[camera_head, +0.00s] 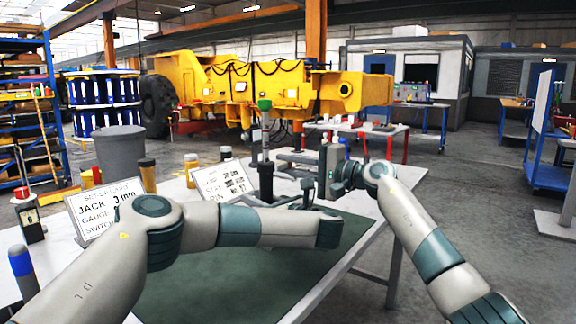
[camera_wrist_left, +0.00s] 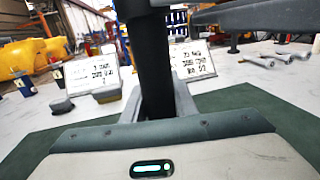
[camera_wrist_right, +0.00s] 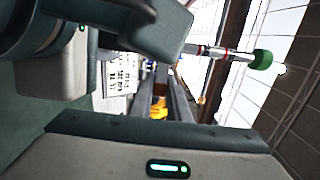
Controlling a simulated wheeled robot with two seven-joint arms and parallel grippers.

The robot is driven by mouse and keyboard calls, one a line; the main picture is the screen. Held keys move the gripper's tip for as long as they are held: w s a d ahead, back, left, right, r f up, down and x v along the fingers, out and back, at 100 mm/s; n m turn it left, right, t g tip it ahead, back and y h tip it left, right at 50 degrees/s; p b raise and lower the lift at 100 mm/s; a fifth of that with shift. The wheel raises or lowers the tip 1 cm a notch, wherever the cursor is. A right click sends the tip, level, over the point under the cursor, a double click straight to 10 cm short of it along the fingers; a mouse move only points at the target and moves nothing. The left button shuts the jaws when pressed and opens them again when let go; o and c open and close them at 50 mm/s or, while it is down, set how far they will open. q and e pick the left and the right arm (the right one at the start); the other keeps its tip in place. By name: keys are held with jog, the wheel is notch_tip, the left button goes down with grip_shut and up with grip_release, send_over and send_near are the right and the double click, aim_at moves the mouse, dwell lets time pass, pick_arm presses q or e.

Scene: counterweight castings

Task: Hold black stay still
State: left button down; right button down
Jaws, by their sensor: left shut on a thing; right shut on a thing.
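The black stay (camera_head: 266,181) stands upright over the table, a thick dark post that crosses the left wrist view (camera_wrist_left: 155,65) from top to bottom. My left gripper (camera_wrist_left: 160,98) is shut on it, one finger on each side. A thin rod with a green cap (camera_head: 264,104) rises above the stay, and its steel shaft with red rings shows in the right wrist view (camera_wrist_right: 225,53). My right gripper (camera_head: 274,156) reaches in from the right, above the left one, and is shut at the rod's lower part. Its exact contact is partly hidden.
Two printed signs (camera_head: 222,181) (camera_head: 103,207) stand on the white table (camera_head: 412,175). A green mat (camera_head: 235,281) covers its front. Several coloured bottles and a grey bin (camera_head: 121,153) stand left and behind. A large yellow machine (camera_head: 270,85) fills the background.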

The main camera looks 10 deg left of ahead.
jog(key=shift+s+f+m, duration=0.1)
jog(key=shift+f+m, duration=0.55)
jog(key=shift+m, duration=0.55)
jog(key=shift+s+f+m, duration=0.1)
jog(key=shift+f+m, duration=0.5)
jog(key=shift+m, duration=0.6)
jog(key=c, duration=1.7)
grip_release()
jog(key=shift+d+r, duration=0.1)
jog(key=v, duration=1.1)
jog(key=shift+s+d, duration=0.2)
jog(key=shift+d, duration=0.1)
